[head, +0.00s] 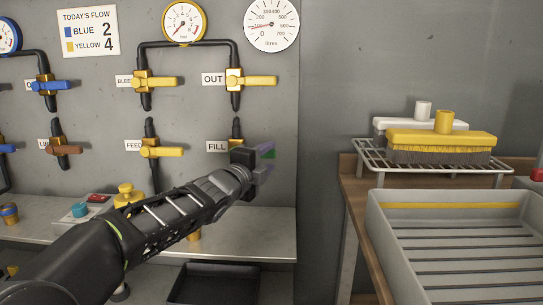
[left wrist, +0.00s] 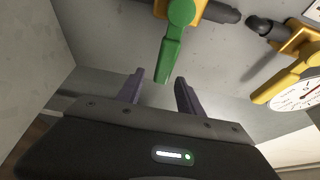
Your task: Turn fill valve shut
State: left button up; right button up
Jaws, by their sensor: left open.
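The fill valve is beside the FILL label (head: 216,147) on the grey wall panel. In the left wrist view the green handle (left wrist: 175,50) sticks out from a yellow valve body (left wrist: 205,10) on a dark pipe. My left gripper (left wrist: 158,85) is open there, its purple fingers apart, with the handle's tip in line with the gap between them. I cannot tell whether they touch it. My right gripper is not in view.
The OUT valve (head: 250,81) with a yellow handle is just above. The FEED valve (head: 160,151) is to the left. A metal shelf (head: 270,236) juts out below. A grey tray (head: 455,206) and a yellow brush (head: 440,139) on a rack are at the right.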

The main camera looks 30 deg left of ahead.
pick_arm(q)
jog(key=s, duration=0.4)
jog(key=shift+s+d, duration=0.25)
jog(key=shift+s, duration=0.05)
jog(key=shift+r+p, duration=0.1)
jog(key=shift+p, duration=0.2)
